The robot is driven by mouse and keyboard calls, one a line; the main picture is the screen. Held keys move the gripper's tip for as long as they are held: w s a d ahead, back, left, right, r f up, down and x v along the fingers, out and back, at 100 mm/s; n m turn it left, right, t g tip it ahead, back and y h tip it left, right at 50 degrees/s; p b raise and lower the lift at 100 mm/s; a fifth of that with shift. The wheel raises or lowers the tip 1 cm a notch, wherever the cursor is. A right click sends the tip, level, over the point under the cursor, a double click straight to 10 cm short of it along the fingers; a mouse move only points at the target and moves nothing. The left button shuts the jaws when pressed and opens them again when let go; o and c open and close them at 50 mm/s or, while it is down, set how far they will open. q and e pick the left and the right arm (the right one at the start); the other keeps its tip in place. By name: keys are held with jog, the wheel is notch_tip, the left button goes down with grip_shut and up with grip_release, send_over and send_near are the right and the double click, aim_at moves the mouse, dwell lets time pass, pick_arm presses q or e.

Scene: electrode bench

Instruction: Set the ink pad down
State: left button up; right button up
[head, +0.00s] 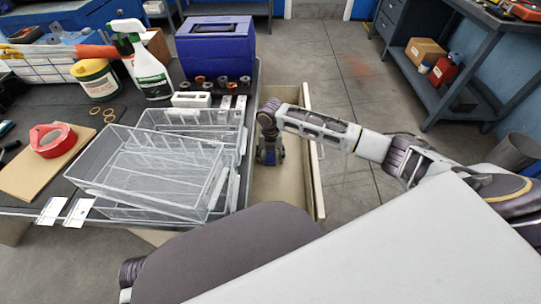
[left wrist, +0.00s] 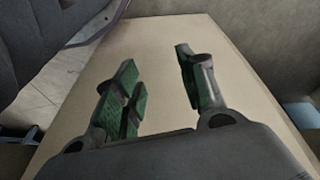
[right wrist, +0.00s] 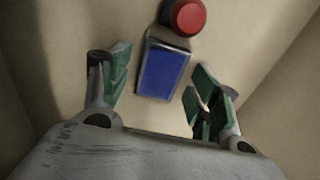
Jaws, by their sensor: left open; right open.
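The ink pad (right wrist: 165,74), a blue rectangle with a pale rim, lies on the tan floor of the open drawer in the right wrist view. My right gripper (right wrist: 157,80) is open, with its green-padded fingers on either side of the pad and no clear contact. In the head view my right gripper (head: 268,157) reaches down into the drawer (head: 285,190), and the pad cannot be made out there. My left gripper (left wrist: 155,62) is open and empty above a plain tan surface in the left wrist view; it does not show in the head view.
A red round-topped object (right wrist: 186,16) sits at the pad's far end. Clear trays (head: 150,175) stand on the dark bench left of the drawer, with a blue box (head: 215,48), a spray bottle (head: 148,70) and a red tape roll (head: 53,139). The drawer walls are close around my right gripper.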

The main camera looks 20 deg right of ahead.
aim_at(270, 158)
jog(key=shift+r, duration=0.5)
notch_tip(270, 158, up, 5)
jog(key=shift+p, duration=0.95)
jog(key=shift+r, duration=0.85)
pick_arm(q)
jog(key=f, duration=0.3)
jog(key=shift+s+a+g, duration=0.1)
jog(key=shift+a+g, duration=0.2)
jog(key=shift+a, duration=0.05)
